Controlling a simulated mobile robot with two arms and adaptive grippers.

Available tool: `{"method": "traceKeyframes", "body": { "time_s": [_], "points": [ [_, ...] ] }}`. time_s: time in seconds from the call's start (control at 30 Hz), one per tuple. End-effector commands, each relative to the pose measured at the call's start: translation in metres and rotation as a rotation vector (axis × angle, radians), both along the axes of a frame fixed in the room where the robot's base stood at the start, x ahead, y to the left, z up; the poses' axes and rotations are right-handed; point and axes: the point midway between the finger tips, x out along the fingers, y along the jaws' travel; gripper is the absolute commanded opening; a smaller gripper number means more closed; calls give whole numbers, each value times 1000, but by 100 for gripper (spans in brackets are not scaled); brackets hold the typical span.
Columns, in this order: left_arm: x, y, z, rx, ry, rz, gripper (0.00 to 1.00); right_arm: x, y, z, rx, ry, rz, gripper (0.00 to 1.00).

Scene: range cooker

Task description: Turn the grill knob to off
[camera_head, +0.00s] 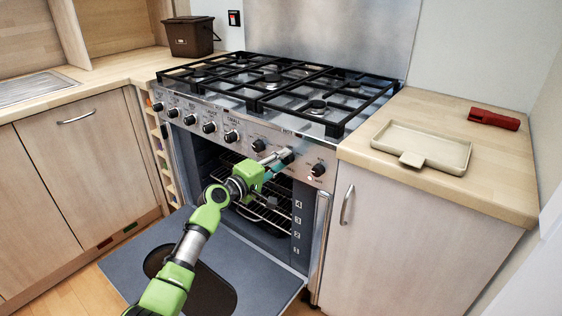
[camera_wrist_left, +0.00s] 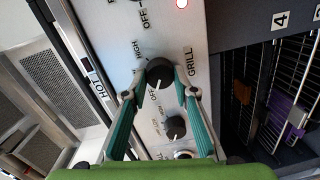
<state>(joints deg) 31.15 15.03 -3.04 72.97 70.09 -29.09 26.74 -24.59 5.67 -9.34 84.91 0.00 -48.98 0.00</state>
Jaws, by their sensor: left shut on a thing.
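The grill knob (camera_wrist_left: 160,72) is a round black knob on the cooker's steel front panel, beside the word GRILL in the left wrist view. The gripper (camera_wrist_left: 160,94) also shows in the left wrist view. In the head view the gripper largely hides the grill knob. My right gripper is in neither view.
Another knob (camera_head: 318,170) sits to the right, and several are in a row to the left. The oven door (camera_head: 255,275) hangs open below my arm. Racks (camera_head: 262,212) show inside. Black pan supports (camera_head: 285,85) cover the hob. A tray (camera_head: 455,162) stands on the right worktop.

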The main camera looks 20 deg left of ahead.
Motion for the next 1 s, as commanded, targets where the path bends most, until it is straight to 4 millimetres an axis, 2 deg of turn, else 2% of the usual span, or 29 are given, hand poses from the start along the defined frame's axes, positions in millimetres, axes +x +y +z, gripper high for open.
{"method": "traceKeyframes", "body": {
  "time_s": [0.03, 0.07, 0.1, 0.13, 0.57, 0.77, 1.0],
  "points": [
    [0, 0, 0, -3, 1, 0, 5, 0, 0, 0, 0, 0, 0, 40],
    [0, 0, 0, -3, 1, 0, 32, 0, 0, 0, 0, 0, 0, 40],
    [0, 0, 0, -3, 1, 0, 42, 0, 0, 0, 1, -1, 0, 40],
    [0, 0, 0, -3, 1, 0, 43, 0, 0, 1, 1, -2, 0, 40],
    [-5, 2, -1, -1, 0, 1, 43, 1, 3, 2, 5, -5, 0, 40],
    [-31, 13, 0, 3, 1, 1, 43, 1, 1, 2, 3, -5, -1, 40],
    [-76, 31, 3, 3, 1, 1, 43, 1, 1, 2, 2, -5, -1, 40]
  ]
}}
